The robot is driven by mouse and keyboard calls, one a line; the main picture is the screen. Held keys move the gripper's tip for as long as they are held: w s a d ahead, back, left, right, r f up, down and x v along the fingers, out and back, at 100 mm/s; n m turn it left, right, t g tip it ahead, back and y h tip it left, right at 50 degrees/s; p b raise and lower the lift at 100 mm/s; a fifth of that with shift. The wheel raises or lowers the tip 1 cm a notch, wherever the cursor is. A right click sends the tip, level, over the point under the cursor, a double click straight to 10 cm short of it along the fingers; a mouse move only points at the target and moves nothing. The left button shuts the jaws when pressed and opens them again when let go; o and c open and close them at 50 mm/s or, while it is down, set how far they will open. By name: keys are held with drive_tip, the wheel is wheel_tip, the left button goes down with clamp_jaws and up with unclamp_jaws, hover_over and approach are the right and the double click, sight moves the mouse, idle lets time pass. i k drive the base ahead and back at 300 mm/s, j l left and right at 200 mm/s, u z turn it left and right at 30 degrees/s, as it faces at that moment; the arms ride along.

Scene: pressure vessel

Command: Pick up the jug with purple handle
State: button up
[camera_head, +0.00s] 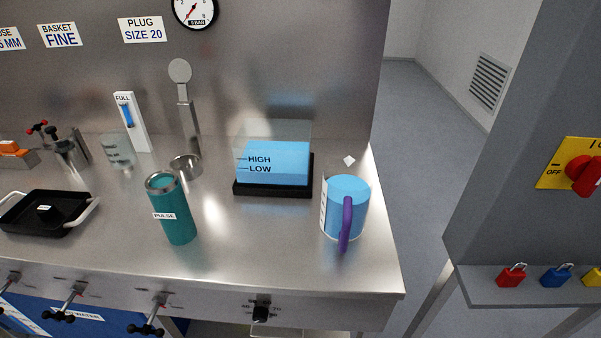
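The jug (352,206) stands upright near the right end of the steel counter, close to the front edge. It looks filled with blue liquid and has a white marked strip on its left side. Its purple handle (346,224) faces the front, toward the camera. My gripper is not in view.
Left of the jug are a clear tank (273,162) of blue liquid on a black base and a teal cup (173,210) marked PULSE. A black tray (45,214) lies far left. Valve handles (261,312) line the counter (280,245) front. A grey cabinet (490,215) stands right, across a gap.

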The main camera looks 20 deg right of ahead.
sight(347, 183)
drive_tip(key=l+u, duration=0.15)
drive_tip(key=l, duration=0.3)
drive_tip(key=k+l+u, duration=0.2)
drive_tip(key=l, duration=0.2)
drive_tip(key=l+u, duration=0.15)
drive_tip(key=l, duration=0.3)
drive_tip(key=k+l+u, duration=0.15)
drive_tip(key=l, duration=0.25)
drive_tip(key=k+l+u, duration=0.15)
drive_tip(key=l, duration=0.2)
drive_tip(key=k+l+u, duration=0.2)
drive_tip(key=l, duration=0.2)
